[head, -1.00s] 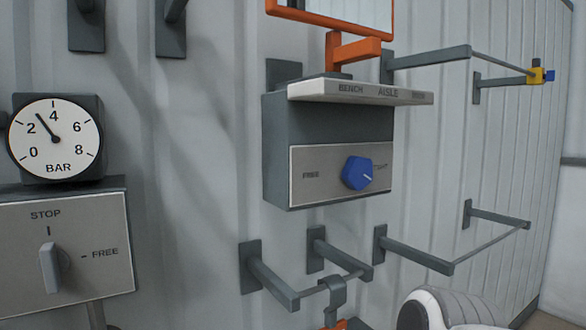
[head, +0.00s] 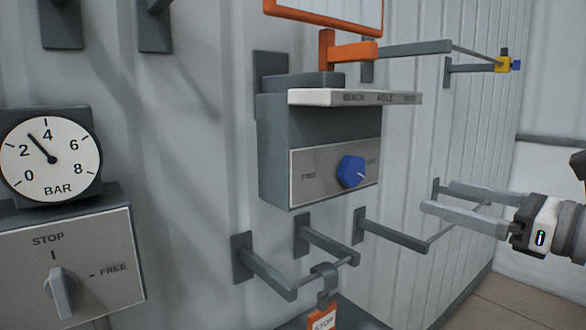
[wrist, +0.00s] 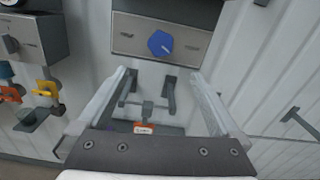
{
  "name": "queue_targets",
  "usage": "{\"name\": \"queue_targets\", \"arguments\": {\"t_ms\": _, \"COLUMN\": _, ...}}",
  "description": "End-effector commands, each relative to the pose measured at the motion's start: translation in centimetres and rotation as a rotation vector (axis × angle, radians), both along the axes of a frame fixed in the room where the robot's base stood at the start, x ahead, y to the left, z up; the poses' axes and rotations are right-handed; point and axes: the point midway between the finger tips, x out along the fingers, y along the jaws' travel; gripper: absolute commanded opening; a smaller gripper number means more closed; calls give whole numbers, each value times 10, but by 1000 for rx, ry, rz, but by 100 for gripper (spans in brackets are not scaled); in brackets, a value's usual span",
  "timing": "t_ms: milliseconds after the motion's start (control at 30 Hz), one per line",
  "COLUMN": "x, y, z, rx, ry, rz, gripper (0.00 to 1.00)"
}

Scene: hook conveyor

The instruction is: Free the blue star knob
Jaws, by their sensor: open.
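The blue star knob (head: 351,172) sits on a light grey plate (head: 318,186) on the front of a dark box on the wall. Its white pointer line points to the lower right, and the word FREE is at the plate's left. The right-hand label is partly hidden by the knob and hard to read. In the wrist view the knob (wrist: 160,43) is ahead, beyond the fingertips. My gripper (head: 440,200) is at the right in the head view, open and empty, apart from the knob. It also shows open in the wrist view (wrist: 165,80).
Wall brackets with a bar (head: 325,270) and a hanging orange tag (head: 322,318) are below the box. A ledge (head: 355,97) and an orange-framed mirror (head: 330,12) stick out above. A grey STOP/FREE switch (head: 62,290) and a gauge (head: 48,155) are at left.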

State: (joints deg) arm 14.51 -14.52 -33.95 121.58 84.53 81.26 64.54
Motion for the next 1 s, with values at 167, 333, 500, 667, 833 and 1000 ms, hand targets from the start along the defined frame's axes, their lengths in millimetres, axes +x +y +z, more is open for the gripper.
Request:
{"name": "queue_targets", "arguments": {"t_ms": 167, "x": 16, "y": 12, "z": 1, "rx": 3, "ry": 0, "rz": 3, "gripper": 100}}
{"name": "queue_targets", "arguments": {"t_ms": 333, "x": 44, "y": 33, "z": 1, "rx": 2, "ry": 2, "rz": 5, "gripper": 100}}
{"name": "queue_targets", "arguments": {"t_ms": 500, "x": 74, "y": 56, "z": 1, "rx": 1, "ry": 2, "rz": 5, "gripper": 100}}
{"name": "queue_targets", "arguments": {"t_ms": 667, "x": 102, "y": 75, "z": 1, "rx": 0, "ry": 2, "rz": 4, "gripper": 100}}
{"name": "queue_targets", "arguments": {"t_ms": 833, "x": 125, "y": 91, "z": 1, "rx": -1, "ry": 1, "rz": 3, "gripper": 100}}
{"name": "queue_targets", "arguments": {"t_ms": 1000, "x": 137, "y": 100, "z": 0, "rx": 1, "ry": 1, "rz": 1, "gripper": 100}}
